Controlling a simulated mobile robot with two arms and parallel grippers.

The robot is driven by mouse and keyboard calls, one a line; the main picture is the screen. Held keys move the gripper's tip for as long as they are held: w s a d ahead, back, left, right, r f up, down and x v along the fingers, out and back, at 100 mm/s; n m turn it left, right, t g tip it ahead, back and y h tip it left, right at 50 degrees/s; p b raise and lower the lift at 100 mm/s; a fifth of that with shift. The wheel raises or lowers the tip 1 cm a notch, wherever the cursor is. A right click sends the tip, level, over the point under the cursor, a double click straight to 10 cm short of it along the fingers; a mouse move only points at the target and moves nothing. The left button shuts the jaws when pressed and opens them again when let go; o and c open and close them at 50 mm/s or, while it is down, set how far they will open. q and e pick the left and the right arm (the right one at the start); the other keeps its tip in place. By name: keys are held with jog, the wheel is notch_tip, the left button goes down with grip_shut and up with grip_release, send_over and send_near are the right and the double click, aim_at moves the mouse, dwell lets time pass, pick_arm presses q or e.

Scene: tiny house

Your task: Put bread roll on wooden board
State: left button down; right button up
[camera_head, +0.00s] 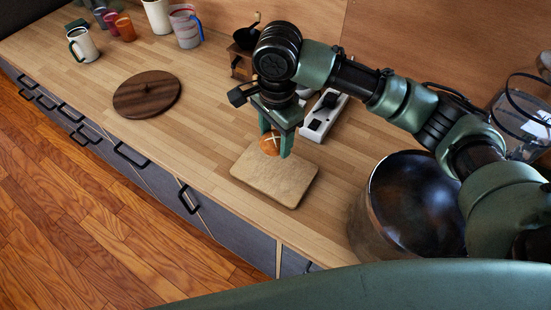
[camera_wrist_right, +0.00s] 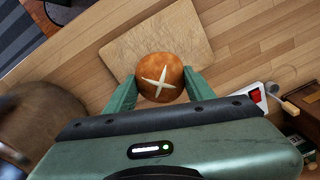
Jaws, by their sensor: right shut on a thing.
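The bread roll (camera_head: 269,144) is round and brown with a pale cross on top. My right gripper (camera_head: 276,150) is shut on it, with one finger on each side. In the right wrist view the roll (camera_wrist_right: 160,77) sits between the two green fingers (camera_wrist_right: 160,88). The wooden board (camera_head: 274,180) is a light rectangle lying on the counter. The roll is over the board's back edge in the head view; I cannot tell whether it touches the board. The board also shows behind the roll in the wrist view (camera_wrist_right: 158,35). My left gripper is not in view.
A large dark metal bowl (camera_head: 415,205) stands right of the board. A round dark wooden board (camera_head: 147,94) lies to the left. Mugs and cups stand farther back. Counter left of the board is clear.

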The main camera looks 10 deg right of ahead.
send_over(275, 168)
notch_tip(275, 168, down, 5)
jog(key=shift+s+d+r, duration=0.1)
jog(key=shift+r, duration=0.05)
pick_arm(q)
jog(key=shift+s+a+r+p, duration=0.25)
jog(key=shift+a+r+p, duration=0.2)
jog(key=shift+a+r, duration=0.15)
pick_arm(e)
jog(key=shift+f, duration=2.4)
jog(key=o, duration=1.4)
jog(key=shift+c, duration=0.2)
jog(key=shift+r, duration=0.1)
pick_arm(q)
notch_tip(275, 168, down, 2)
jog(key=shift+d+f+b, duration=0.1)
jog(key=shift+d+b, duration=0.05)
jog(key=shift+b, duration=0.85)
pick_arm(e)
notch_tip(275, 168, up, 12)
jog(key=shift+s, duration=0.15)
